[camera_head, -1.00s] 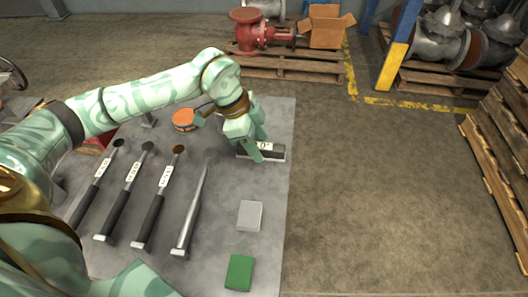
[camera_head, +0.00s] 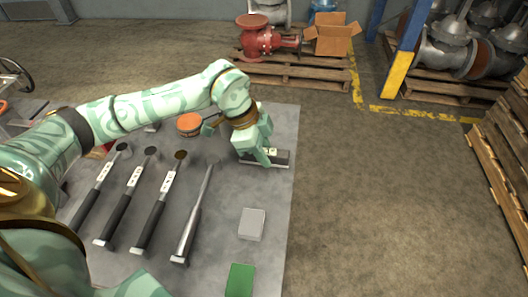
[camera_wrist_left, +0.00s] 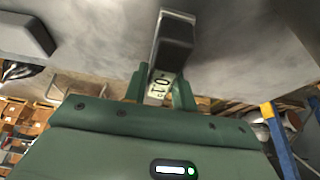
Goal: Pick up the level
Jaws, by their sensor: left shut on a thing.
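The level (camera_head: 281,157) is a short dark bar with a light edge and a small display, lying at the far right of the grey table (camera_head: 225,262). My left gripper (camera_head: 266,158) is over it, with its green fingers shut on it. In the left wrist view the level (camera_wrist_left: 172,45) sits between the two fingers (camera_wrist_left: 160,88), and its display reads about 0.1°. I cannot tell whether the level is clear of the table top. My right gripper is not in view.
Several long black-handled tools (camera_head: 122,205) lie left of the level. An orange round item (camera_head: 190,123) stands behind them. A grey box (camera_head: 252,224) and a green box (camera_head: 240,280) lie nearer me. Pallets with a red valve (camera_head: 262,40) stand beyond the table.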

